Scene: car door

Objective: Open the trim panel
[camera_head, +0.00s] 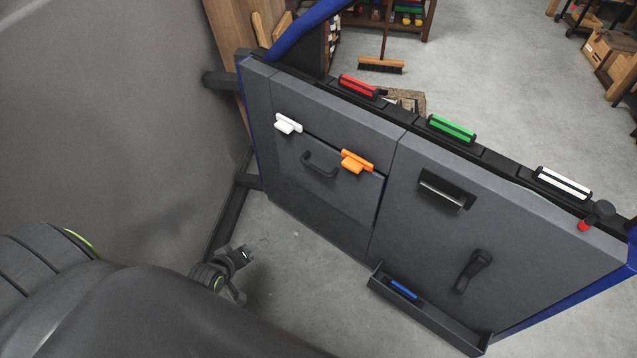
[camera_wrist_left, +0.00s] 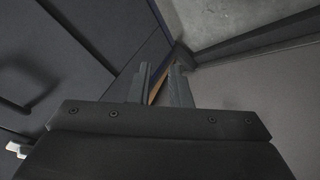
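The grey trim panel (camera_head: 300,200) is set in the left half of the car door's inner face. It has a dark pull handle (camera_head: 320,165) near its top. A white latch (camera_head: 288,123) and an orange latch (camera_head: 356,161) sit at its top edge. A dark gap runs along its top and right edges. My left gripper (camera_head: 246,254) is low, left of the panel and apart from it. In the left wrist view, its fingers (camera_wrist_left: 160,88) are a little apart with nothing between them. The white latch also shows there (camera_wrist_left: 17,149). My right gripper is not in view.
The door's right half carries a recessed pull (camera_head: 446,190), a crank (camera_head: 472,272) and a bottom pocket with a blue item (camera_head: 403,289). Red, green and white pieces line the top edge. The grey car body fills the left. Bare floor lies below the door.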

